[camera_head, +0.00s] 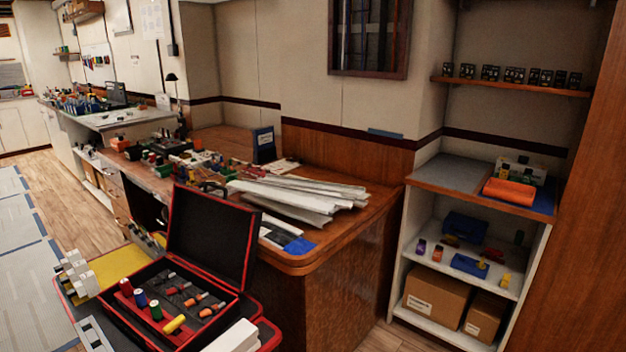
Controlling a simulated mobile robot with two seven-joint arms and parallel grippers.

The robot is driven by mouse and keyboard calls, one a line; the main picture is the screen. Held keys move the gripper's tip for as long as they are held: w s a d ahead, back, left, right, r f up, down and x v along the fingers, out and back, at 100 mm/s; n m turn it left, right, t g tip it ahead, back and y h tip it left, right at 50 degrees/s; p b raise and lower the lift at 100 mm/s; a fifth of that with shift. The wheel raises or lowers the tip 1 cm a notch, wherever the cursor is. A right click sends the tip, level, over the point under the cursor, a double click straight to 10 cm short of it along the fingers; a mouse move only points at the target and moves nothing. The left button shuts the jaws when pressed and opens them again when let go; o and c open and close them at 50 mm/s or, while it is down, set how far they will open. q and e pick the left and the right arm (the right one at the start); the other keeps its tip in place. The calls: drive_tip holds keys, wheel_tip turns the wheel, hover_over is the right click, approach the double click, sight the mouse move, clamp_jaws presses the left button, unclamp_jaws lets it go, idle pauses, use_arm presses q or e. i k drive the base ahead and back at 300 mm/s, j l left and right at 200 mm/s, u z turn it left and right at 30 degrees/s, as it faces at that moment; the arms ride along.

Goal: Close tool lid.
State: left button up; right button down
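The tool case (185,337) is black with red trim and sits at the lower left, close to me. Its lid (212,232) stands open, raised at the far side and leaning back a little. Inside the case are red, blue and green spools (140,298), several orange-handled tools (196,299) and a yellow-handled piece (174,324). Neither of my grippers shows in the head view. The front edge of the case is partly cut off by the bottom of the picture.
White breaker-like blocks (75,275) and a yellow sheet (122,268) lie left of the case. A white block (234,338) is at its front right corner. A wooden desk (345,235) with papers (300,192) stands behind. A shelf unit (400,262) is at right.

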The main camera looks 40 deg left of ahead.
sight(216, 236)
drive_tip(key=i+l+u, duration=0.1)
drive_tip(key=i+u, duration=0.15)
drive_tip(key=u, duration=0.2)
drive_tip(key=i+l+u, duration=0.15)
drive_tip(key=u, duration=0.35)
drive_tip(key=i+l+u, duration=0.3)
drive_tip(key=u, duration=0.15)
drive_tip(key=i+l+u, duration=0.2)
drive_tip(key=l+u, duration=0.25)
drive_tip(key=i+l+u, duration=0.15)
drive_tip(key=u, duration=0.25)
drive_tip(key=l+u, duration=0.4)
drive_tip(key=i+l+u, duration=0.15)
drive_tip(key=u, duration=0.25)
drive_tip(key=l+u, duration=0.4)
